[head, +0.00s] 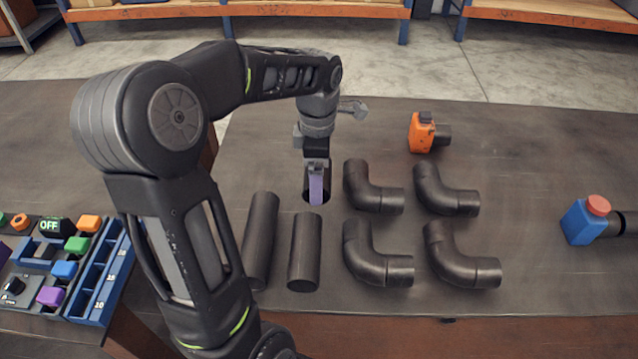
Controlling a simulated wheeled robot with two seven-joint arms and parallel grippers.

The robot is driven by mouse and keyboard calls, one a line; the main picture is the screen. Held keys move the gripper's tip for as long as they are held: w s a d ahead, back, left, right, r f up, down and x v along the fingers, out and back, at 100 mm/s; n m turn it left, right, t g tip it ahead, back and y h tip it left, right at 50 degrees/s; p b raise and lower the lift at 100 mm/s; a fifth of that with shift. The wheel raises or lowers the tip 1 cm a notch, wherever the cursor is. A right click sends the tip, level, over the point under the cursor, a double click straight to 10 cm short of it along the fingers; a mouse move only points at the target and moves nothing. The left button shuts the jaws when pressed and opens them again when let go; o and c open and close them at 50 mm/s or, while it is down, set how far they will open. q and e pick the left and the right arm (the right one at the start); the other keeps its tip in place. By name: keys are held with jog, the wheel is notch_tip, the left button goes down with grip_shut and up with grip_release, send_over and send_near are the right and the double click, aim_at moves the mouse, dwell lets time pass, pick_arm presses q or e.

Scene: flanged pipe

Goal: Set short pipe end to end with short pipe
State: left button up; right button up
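Two short dark pipes lie side by side on the table in the head view, one on the left (260,240) and one on the right (303,252). They are close together and roughly parallel. My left gripper (317,186) points down just beyond the right pipe. A dark rounded piece (306,190), perhaps another short pipe, shows around its fingertips and is mostly hidden by them. A purple strip shows at the fingers. I cannot tell whether the fingers are closed on the dark piece. My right gripper is not in view.
Several dark elbow pipes (372,258) lie right of the short pipes. An orange fitting (422,132) sits behind them. A blue part with a red cap (586,220) is at far right. A control panel with coloured blocks (62,262) is at left. The table's back left is clear.

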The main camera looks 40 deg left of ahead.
pick_arm(q)
jog(key=shift+f, duration=1.85)
jog(key=shift+f, duration=0.1)
jog(key=o, duration=1.5)
jog(key=shift+o, duration=0.2)
notch_tip(320, 180, up, 12)
jog(key=shift+r, duration=0.15)
jog(key=shift+c, duration=0.2)
